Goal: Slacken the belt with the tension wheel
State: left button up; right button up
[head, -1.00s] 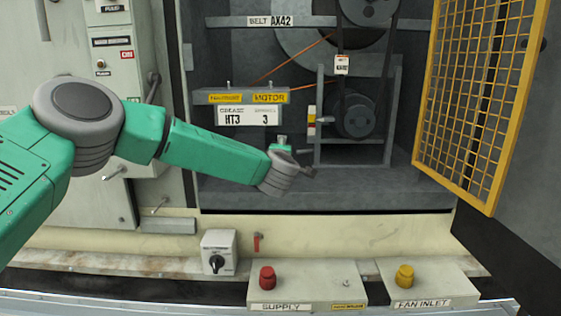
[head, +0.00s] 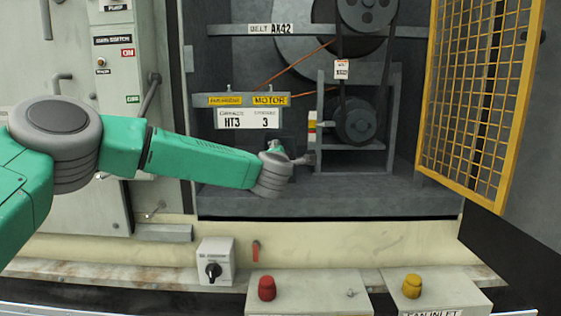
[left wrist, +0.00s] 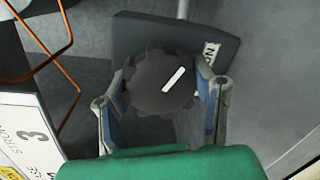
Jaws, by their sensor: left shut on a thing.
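The tension wheel, a dark scalloped knob with a white mark (left wrist: 160,84), sits between the two fingers of my left gripper (left wrist: 165,80) in the left wrist view. The fingers are shut on its sides. In the head view my left gripper (head: 298,159) is at the left foot of the motor frame, and I cannot make out the wheel there. The dark belt (head: 341,100) runs from the large upper pulley (head: 366,12) down to the motor pulley (head: 357,122). I cannot tell how tight it is. My right gripper is not in view.
A yellow mesh guard door (head: 476,95) stands open at the right. A label plate marked MOTOR (head: 268,100) is above my left forearm. A black rotary switch (head: 214,270), a red button (head: 267,288) and a yellow button (head: 412,286) are in front below.

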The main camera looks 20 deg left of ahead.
pick_arm(q)
jog(key=shift+d+f, duration=0.15)
jog(key=shift+f, duration=0.35)
jog(key=o, duration=1.2)
jog(key=shift+c, duration=0.2)
jog(key=shift+w+r, duration=0.1)
jog(key=shift+r, duration=0.05)
jog(key=shift+r, duration=0.15)
jog(key=f+v, duration=0.1)
jog(key=v, duration=1.1)
jog(key=shift+r, duration=0.4)
